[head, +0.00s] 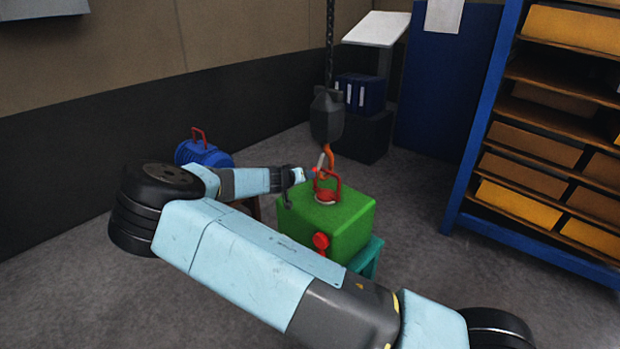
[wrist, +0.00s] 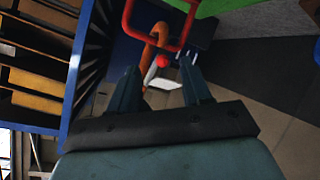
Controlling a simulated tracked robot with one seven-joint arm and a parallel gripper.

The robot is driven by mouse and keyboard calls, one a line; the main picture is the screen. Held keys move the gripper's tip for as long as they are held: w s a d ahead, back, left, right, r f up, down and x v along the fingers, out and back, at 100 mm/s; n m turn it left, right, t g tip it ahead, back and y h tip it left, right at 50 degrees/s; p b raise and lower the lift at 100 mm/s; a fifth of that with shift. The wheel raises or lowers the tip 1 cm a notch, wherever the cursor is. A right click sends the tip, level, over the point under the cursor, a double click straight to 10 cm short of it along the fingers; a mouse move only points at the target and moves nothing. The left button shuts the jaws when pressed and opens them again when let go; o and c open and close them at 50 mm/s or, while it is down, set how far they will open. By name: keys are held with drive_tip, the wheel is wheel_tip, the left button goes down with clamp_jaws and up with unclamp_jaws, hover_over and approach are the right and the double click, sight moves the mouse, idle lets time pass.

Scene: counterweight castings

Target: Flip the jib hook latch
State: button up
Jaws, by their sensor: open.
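An orange jib hook (head: 329,156) hangs below a dark hook block (head: 326,116) on a chain. Its pale latch (head: 320,162) has a red tip (head: 313,171). The hook is close to the red lifting handle (head: 328,185) on top of a green casting (head: 325,221); I cannot tell whether it passes through. My gripper (head: 304,175) is left of the hook, beside the latch tip. In the wrist view the open fingers (wrist: 160,80) point at the orange hook (wrist: 157,35), with the red tip (wrist: 163,60) between them and slightly beyond. Contact cannot be told.
The green casting rests on a teal stand (head: 368,258). A blue casting (head: 204,154) with a red handle stands behind my arm at left. A blue shelf rack (head: 478,130) is at right. Open floor (head: 430,260) lies between stand and rack.

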drive_tip(key=v, duration=0.6)
drive_tip(key=shift+s, duration=0.3)
drive_tip(key=shift+a+r, duration=0.1)
drive_tip(key=shift+a, duration=0.05)
drive_tip(key=s+d+r+m+g+y, duration=0.2)
drive_tip(key=s+d+r+g, duration=0.3)
drive_tip(key=d, duration=0.5)
drive_tip(key=s+d+r+m+g+y, duration=0.1)
drive_tip(key=s+d+r+g+y, duration=0.15)
drive_tip(key=s+d, duration=0.55)
drive_tip(key=s+d+r+n+t+y, duration=0.1)
drive_tip(key=s+d+r, duration=0.1)
drive_tip(key=s+r, duration=0.5)
drive_tip(key=s+d+r+n+y, duration=0.1)
drive_tip(key=s+r, duration=0.6)
drive_tip(key=s, duration=0.7)
drive_tip(key=s+d+r+n+t+y, duration=0.1)
drive_tip(key=s+d+r, duration=0.2)
drive_tip(key=s+r, duration=0.5)
drive_tip(key=s, duration=0.2)
drive_tip(key=shift+s+d+n+t, duration=0.25)
drive_tip(key=shift+d+n+t, duration=0.1)
drive_tip(key=shift+n, duration=0.05)
